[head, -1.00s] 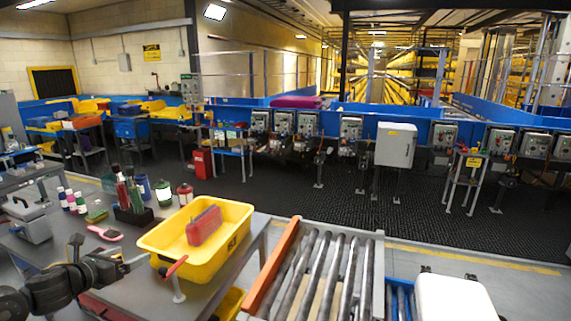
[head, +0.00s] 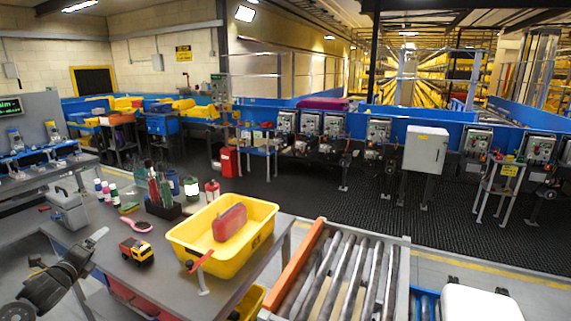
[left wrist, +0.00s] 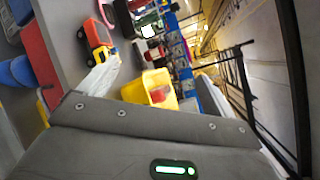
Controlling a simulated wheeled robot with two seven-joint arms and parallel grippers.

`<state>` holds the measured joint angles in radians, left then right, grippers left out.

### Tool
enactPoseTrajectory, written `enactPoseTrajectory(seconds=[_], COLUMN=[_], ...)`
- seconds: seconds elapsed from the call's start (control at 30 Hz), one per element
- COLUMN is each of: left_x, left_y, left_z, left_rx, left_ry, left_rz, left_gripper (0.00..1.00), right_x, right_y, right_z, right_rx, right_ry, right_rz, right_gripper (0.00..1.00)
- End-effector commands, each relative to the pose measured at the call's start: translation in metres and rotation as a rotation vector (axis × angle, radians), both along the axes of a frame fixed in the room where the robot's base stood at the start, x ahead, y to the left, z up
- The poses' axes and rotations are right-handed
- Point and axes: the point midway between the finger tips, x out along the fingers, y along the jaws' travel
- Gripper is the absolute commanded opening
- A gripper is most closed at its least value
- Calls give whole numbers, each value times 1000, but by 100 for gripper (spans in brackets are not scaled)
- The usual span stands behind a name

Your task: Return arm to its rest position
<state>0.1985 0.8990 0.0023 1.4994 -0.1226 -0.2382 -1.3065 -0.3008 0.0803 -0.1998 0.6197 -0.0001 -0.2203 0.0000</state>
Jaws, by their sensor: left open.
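My left arm comes in at the lower left of the head view. Its gripper (head: 90,246) is open, with nothing seen between its fingers. In the left wrist view a pale fingertip (left wrist: 98,77) shows beyond the dark gripper body. A red and yellow toy truck (head: 137,251) stands on the bench to the gripper's right; it also shows in the left wrist view (left wrist: 98,34). My right gripper is not in view.
A yellow tote (head: 258,250) with a red case (head: 230,222) inside sits on the bench, beside the roller conveyor (head: 338,275). A pink brush (head: 136,224), several bottles and a grey toolbox (head: 68,209) stand behind the truck. Floor shows left of the bench.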

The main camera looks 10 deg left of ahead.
Motion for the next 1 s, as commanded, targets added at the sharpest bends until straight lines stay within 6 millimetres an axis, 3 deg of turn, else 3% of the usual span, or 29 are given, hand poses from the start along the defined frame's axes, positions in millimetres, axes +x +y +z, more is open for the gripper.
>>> enactPoseTrajectory(seconds=[0.53,0.6,0.77,0.87,1.0], left_x=[-2,-6,-24,-45,-88], left_y=[17,16,10,0,-25], left_z=[28,-20,-116,-185,-287], left_rx=[-1290,-1327,-1390,-1430,-1481], left_ry=[-349,-307,-221,-155,-48], left_rz=[100,162,294,388,534], left_gripper=[90,90,90,90,90], right_x=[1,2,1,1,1], right_y=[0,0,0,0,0], right_z=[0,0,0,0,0], right_rx=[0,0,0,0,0], right_ry=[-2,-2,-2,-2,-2], right_rz=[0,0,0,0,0], right_gripper=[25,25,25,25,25])
